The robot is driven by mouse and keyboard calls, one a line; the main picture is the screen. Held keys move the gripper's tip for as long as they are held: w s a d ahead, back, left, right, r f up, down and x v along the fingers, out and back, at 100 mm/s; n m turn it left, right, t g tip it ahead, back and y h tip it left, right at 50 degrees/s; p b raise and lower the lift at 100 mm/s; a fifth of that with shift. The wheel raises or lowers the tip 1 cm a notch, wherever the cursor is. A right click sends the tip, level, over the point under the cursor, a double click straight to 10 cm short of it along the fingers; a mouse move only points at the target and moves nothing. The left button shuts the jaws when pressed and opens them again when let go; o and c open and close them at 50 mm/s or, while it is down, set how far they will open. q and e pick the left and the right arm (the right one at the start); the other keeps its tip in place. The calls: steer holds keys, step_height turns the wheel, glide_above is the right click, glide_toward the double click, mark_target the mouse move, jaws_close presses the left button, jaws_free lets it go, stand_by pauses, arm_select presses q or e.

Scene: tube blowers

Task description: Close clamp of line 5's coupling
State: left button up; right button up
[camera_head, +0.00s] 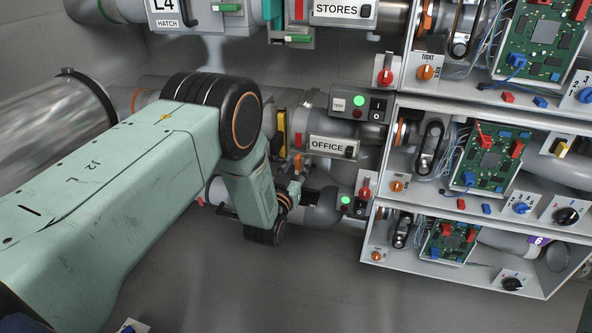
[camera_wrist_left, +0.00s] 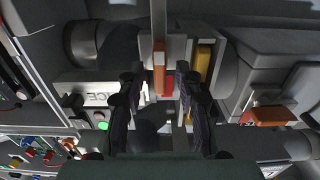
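The OFFICE line's pipe (camera_head: 302,143) runs along the wall in the middle of the head view; no line 5 number is readable. A yellow bar (camera_head: 282,132) stands on it left of the OFFICE label, partly behind my arm. My left gripper (camera_head: 305,196) is at the right of my arm's end, low near the pipes. In the left wrist view, my left gripper (camera_wrist_left: 160,95) has its two dark fingers apart. An orange lever (camera_wrist_left: 159,66) shows between them, and the yellow bar (camera_wrist_left: 203,62) is just to the right. Contact cannot be told. My right gripper is not in view.
Open cabinets with circuit boards (camera_head: 488,155) and knobs fill the right. A clear tube (camera_head: 50,130) lies at left.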

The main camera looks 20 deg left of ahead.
arm_select(q)
jaws_close()
stand_by(0.4)
stand_by(0.4)
